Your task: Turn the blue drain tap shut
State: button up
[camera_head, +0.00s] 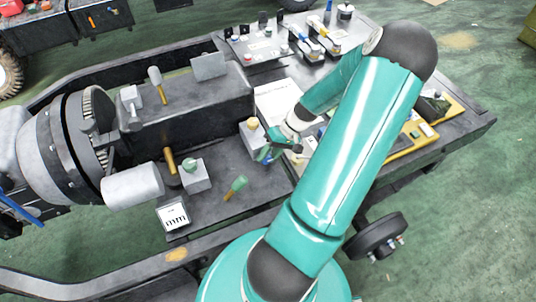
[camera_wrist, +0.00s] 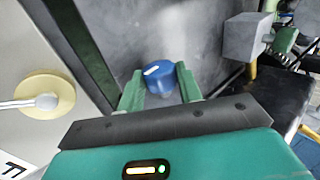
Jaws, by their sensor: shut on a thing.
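The blue tap (camera_wrist: 160,82) is a round blue knob with a white mark on its top. In the wrist view it sits between the two green fingers of my gripper (camera_wrist: 158,72), one on each side, against a dark grey surface. My gripper is shut on it. In the head view my gripper (camera_head: 268,154) reaches down at the middle of the chassis deck, and the tap is mostly hidden by the fingers there.
A grey block with a green knob (camera_head: 195,178) and a green-handled part (camera_head: 237,184) stand to the left of my gripper. A pale block with a yellowish top (camera_head: 252,132) is close behind it. In the wrist view a yellow disc (camera_wrist: 62,95) lies left.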

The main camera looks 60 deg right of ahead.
jog(key=shift+d+t+y, duration=0.15)
jog(key=shift+t+y, duration=0.25)
jog(key=shift+y, duration=0.3)
jog(key=o, duration=1)
jog(key=shift+f, duration=0.1)
jog(key=shift+s, duration=0.1)
jog(key=h, duration=0.1)
jog(key=g+h, duration=0.2)
jog(key=shift+w+a+r, duration=0.2)
jog(key=shift+a+r, duration=0.05)
jog(key=shift+a, duration=0.1)
jog(key=h, duration=0.1)
jog(key=g+h, duration=0.1)
jog(key=h, duration=0.1)
jog(key=g+h, duration=0.1)
jog(key=shift+w+a+h, duration=0.2)
jog(key=shift+a+h, duration=0.1)
